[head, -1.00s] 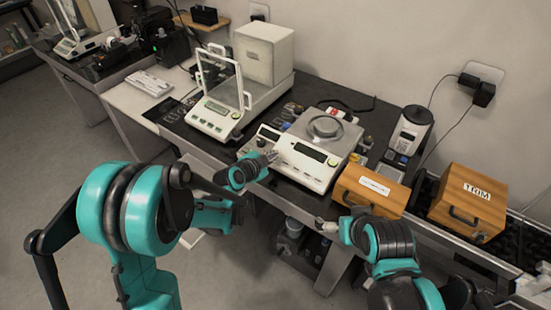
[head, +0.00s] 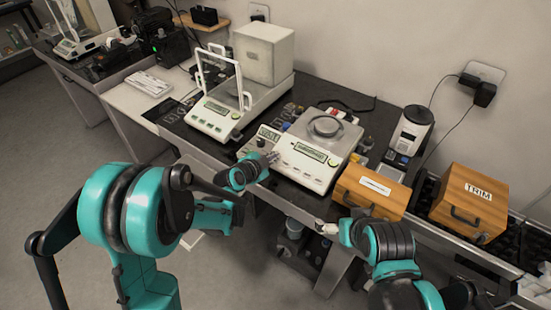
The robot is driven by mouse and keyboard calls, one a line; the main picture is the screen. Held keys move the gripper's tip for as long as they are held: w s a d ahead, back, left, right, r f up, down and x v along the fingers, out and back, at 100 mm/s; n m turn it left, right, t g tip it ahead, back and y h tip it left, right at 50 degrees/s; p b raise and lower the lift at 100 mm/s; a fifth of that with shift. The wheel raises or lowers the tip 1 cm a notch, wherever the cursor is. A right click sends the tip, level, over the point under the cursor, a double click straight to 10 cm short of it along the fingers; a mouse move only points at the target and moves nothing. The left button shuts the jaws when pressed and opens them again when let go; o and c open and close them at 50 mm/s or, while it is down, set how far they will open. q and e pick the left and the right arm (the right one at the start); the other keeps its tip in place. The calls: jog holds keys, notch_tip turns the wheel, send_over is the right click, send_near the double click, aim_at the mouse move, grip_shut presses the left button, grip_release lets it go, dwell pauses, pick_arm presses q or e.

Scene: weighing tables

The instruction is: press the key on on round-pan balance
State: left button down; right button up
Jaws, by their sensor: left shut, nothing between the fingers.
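The round-pan balance (head: 320,150) stands on the dark table with a round metal pan (head: 325,127) on top. Its front display (head: 311,151) is lit pale green. My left gripper (head: 272,157) is shut and empty at the left end of the balance's front panel, over or beside its keys. The fingertips hide that part, so I cannot tell whether they touch a key. My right gripper (head: 326,228) is low at the table's front edge, in front of a wooden box; its fingers are too small to judge.
A balance with a glass draft shield (head: 215,112) stands to the left. A wooden box (head: 372,190) and another marked TRIM (head: 470,200) stand to the right. Several small items lie around the round-pan balance.

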pick_arm(q)
jog(key=shift+r, duration=0.15)
jog(key=shift+s+a+r+p, duration=0.2)
jog(key=shift+r+p, duration=0.25)
jog(key=shift+r, duration=0.15)
jog(key=shift+r, duration=0.15)
jog(key=r+p, duration=0.2)
jog(key=r, duration=0.1)
jog(key=s+r+p, duration=0.1)
jog(key=shift+a+r, duration=0.25)
jog(key=shift+a, duration=0.1)
dwell(0.4)
